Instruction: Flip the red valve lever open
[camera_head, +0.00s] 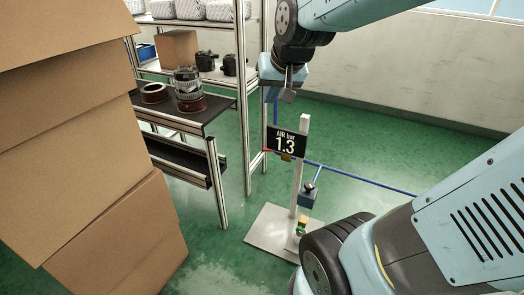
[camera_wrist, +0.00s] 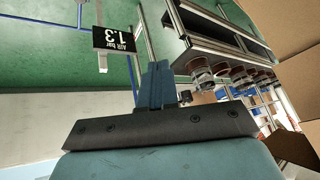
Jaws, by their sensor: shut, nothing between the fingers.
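A pale post (camera_head: 299,165) stands on a flat base plate (camera_head: 262,238) and carries a black display (camera_head: 286,143) reading AIR bar 1.3. A brass-coloured valve body (camera_head: 286,157) sits just below the display, with a thin red lever (camera_head: 269,151) that seems to point left, roughly level. The lever is very small here, so its exact angle is hard to tell. My gripper (camera_head: 287,96) is shut and empty, above the display and apart from it. In the wrist view the shut fingers (camera_wrist: 157,70) show, with the display upside down at upper left; the lever cannot be made out there.
Blue air pipe (camera_head: 365,179) runs right from the valve. A blue unit (camera_head: 309,199) hangs lower on the post. A metal-framed bench (camera_head: 200,122) with alternator parts and a shelf rack stand left. Stacked cardboard boxes (camera_head: 75,130) fill the left side. Green floor behind the post is clear.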

